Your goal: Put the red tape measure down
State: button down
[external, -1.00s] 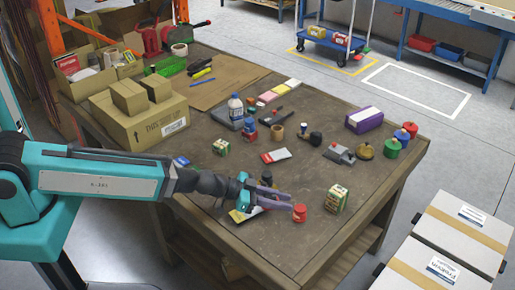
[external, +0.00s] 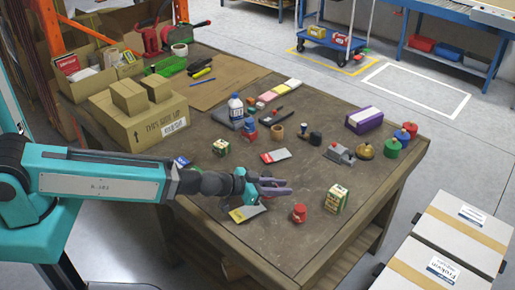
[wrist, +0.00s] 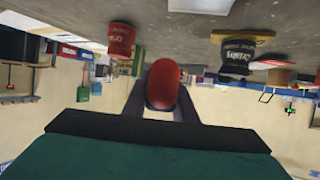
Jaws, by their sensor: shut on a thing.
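The red tape measure (wrist: 163,85) is a rounded red thing between my gripper's fingers in the wrist view. My gripper (external: 287,187) is shut on it, and the wrist view shows the two dark fingers (wrist: 163,105) on either side. My gripper appears to be above the front part of the brown workbench (external: 275,240), behind a red can (external: 299,213). The wrist view is upside down, with the bench top along its upper edge.
Bare bench lies around the red can.

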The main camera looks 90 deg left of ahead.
jog(key=shift+a+r, duration=0.1)
jog(key=shift+a, duration=0.15)
jog(key=shift+s+a+r+n+y, duration=0.15)
jog(key=shift+a+n+y, duration=0.2)
jog(key=shift+n+y, duration=0.3)
jog(key=shift+s+a+r+n+g+y+b, duration=0.15)
jog(key=shift+s+a+n+g+y+b, duration=0.3)
jog(key=shift+n+g+y, duration=0.25)
jog(key=d+n+g+y+b, duration=0.1)
jog(key=s+d+n+g+y+b, duration=0.1)
jog(key=d+n+y, duration=0.1)
jog(key=d+n, duration=0.1)
jog(key=shift+s+r+g+y+b, duration=0.25)
jog(key=shift+s+r+g+b, duration=0.1)
jog(key=shift+s+g+b, duration=0.05)
jog(key=w+d+r+m+t+h+b, duration=0.1)
jog(key=w+d+b, duration=0.1)
jog(key=d, duration=0.7)
jog(key=shift+w+d+m, duration=0.35)
jog(key=shift+w, duration=0.3)
jog(key=shift+f, duration=0.15)
jog(key=shift+f, duration=1.85)
